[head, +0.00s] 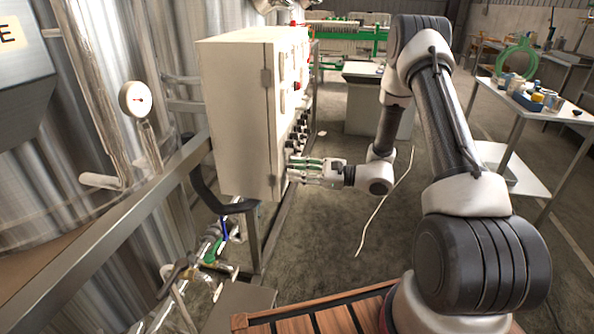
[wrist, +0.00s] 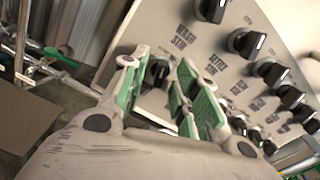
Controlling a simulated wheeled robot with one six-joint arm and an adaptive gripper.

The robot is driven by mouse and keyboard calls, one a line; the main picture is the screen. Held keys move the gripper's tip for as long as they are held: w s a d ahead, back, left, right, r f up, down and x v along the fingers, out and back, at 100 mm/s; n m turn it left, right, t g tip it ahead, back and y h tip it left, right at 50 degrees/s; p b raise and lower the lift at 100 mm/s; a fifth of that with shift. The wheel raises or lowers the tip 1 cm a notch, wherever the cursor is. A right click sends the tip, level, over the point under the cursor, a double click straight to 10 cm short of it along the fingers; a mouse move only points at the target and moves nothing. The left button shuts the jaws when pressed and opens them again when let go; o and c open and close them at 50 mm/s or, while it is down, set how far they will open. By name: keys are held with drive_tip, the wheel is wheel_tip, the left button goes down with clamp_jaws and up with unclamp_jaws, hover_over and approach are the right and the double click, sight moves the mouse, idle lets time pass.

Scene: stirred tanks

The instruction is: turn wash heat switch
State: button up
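My gripper (wrist: 165,75) has its two green-padded fingers apart, with a gap between them. A black knob (wrist: 158,73) of the control panel shows between the fingertips in the wrist view; I cannot tell whether they touch it. The panel print (wrist: 184,36) just above this knob reads "WASH STIR". Another black knob (wrist: 211,9) with a light pointer line sits above that print. I cannot read a wash heat label. In the head view my gripper (head: 292,171) is at the lower front of the cream cabinet (head: 236,115), and the knob at its tips is hidden.
More black knobs (wrist: 246,42) run in rows right of my fingers; some are partly hidden. A gauge (head: 135,99) and steel tanks stand left of the cabinet. A cable (head: 384,203) hangs near my arm. Floor right of the cabinet is open, with a table (head: 510,108) beyond.

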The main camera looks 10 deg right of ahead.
drive_tip(key=v, duration=1.1)
drive_tip(key=shift+s+d, duration=0.2)
drive_tip(key=shift+d, duration=0.05)
drive_tip(key=s+f+n+g, duration=0.2)
drive_tip(key=s+f+g, duration=0.25)
drive_tip(key=s, duration=0.35)
drive_tip(key=s+d+r+n+g+h, duration=0.2)
drive_tip(key=s+r+n+g+h, duration=0.35)
drive_tip(key=s, duration=0.45)
drive_tip(key=s+d+r+n+t+h, duration=0.1)
drive_tip(key=s+d+r+n+h, duration=0.25)
drive_tip(key=r+h, duration=0.2)
drive_tip(key=s+d+r+n+h, duration=0.2)
drive_tip(key=d+r+n+h, duration=0.25)
drive_tip(key=r, duration=0.25)
wheel_tip(320, 180, up, 10)
drive_tip(key=s+a+n+t, duration=0.2)
drive_tip(key=a+n+t, duration=0.1)
drive_tip(key=t, duration=0.2)
drive_tip(key=shift+s+n+t+h, duration=0.3)
drive_tip(key=shift+n+h, duration=0.05)
